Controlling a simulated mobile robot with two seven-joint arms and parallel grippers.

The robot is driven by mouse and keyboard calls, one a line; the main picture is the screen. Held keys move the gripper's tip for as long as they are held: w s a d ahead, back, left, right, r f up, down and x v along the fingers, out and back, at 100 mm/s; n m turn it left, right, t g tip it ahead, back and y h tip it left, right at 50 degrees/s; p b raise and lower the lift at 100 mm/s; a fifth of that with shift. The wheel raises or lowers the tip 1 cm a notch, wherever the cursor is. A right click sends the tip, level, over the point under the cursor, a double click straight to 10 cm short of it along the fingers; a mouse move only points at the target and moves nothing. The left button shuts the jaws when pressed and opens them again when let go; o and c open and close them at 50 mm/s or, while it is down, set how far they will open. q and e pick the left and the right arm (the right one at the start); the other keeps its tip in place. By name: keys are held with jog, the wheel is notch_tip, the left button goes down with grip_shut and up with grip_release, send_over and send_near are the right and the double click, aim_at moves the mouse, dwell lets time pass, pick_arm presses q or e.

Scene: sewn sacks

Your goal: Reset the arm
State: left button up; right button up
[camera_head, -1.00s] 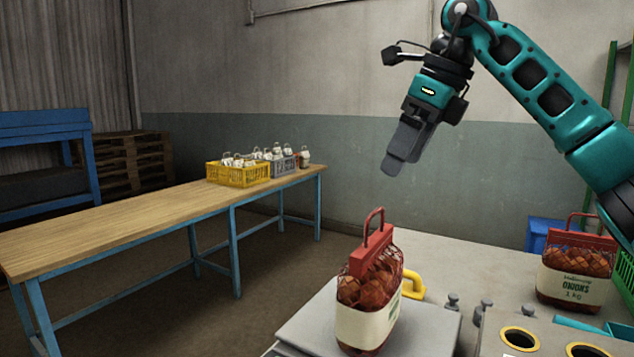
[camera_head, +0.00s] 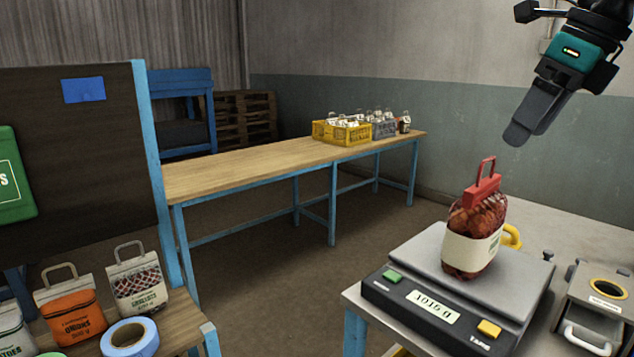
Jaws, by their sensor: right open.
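My right gripper (camera_head: 530,121) hangs in the air at the upper right in the head view, pointing down and to the left. It is seen nearly edge-on and nothing shows between its fingers. It is above and apart from a red-handled net sack of onions (camera_head: 474,232). The sack stands upright on the plate of a weighing scale (camera_head: 437,312) with a lit display. My left gripper is out of the view.
Left, a small table (camera_head: 181,324) holds several handled sacks and a blue tape roll (camera_head: 129,338). A dark board (camera_head: 85,150) rises behind it. A long wooden table (camera_head: 250,169) carries yellow (camera_head: 342,132) and grey crates of bottles at its far end; its near part is clear.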

jog(key=s+a+f+m+g+y, duration=0.1)
jog(key=a+f+m+y, duration=0.1)
jog(key=a+f+y, duration=0.9)
jog(key=s+a+f+m+g+y, duration=0.1)
jog(key=a+f+m+y, duration=0.4)
jog(key=a, duration=1)
jog(key=s+d+f+m+t+h, duration=0.2)
jog(key=d+f+m+t+h, duration=0.5)
jog(key=f+m, duration=0.5)
jog(key=s+d+f+m+t+h, duration=0.15)
jog(key=f+m+t+h, duration=0.25)
jog(key=f+m+t, duration=0.85)
jog(key=s+d+f+m+g+h, duration=0.3)
jog(key=s+f+m+g, duration=0.2)
jog(key=s+f, duration=0.2)
jog(key=s+d+f+m+g+h, duration=0.3)
jog(key=s+f+m+g, duration=0.2)
jog(key=s+f, duration=0.2)
jog(key=shift+s+d+f, duration=0.25)
jog(key=shift+s+d, duration=0.05)
jog(key=shift+s, duration=0.25)
